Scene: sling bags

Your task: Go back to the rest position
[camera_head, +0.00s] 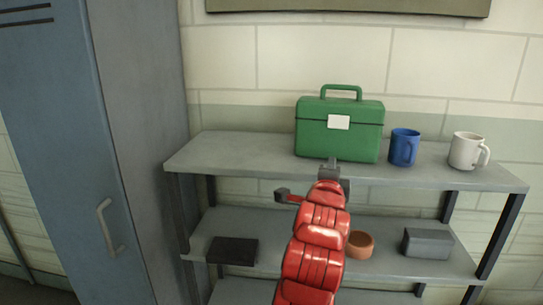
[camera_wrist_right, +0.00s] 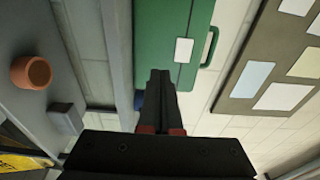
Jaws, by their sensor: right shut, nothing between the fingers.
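My right gripper (camera_head: 332,163) is at the end of the red arm that reaches up from the bottom of the head view. It is in front of the top shelf, near the lower front of a green toolbox (camera_head: 360,115) with a white label. In the right wrist view its dark fingers (camera_wrist_right: 160,75) are together and empty, and the green toolbox (camera_wrist_right: 165,25) shows behind them. I cannot tell whether the fingers touch the toolbox or shelf. My left gripper is not in view.
The grey shelf unit (camera_head: 235,152) holds a blue mug (camera_head: 404,147) and a white mug (camera_head: 465,151) on top. A black item (camera_head: 232,250), a terracotta pot (camera_head: 360,245) and a grey box (camera_head: 427,243) sit lower. A blue-grey locker (camera_head: 75,150) stands left.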

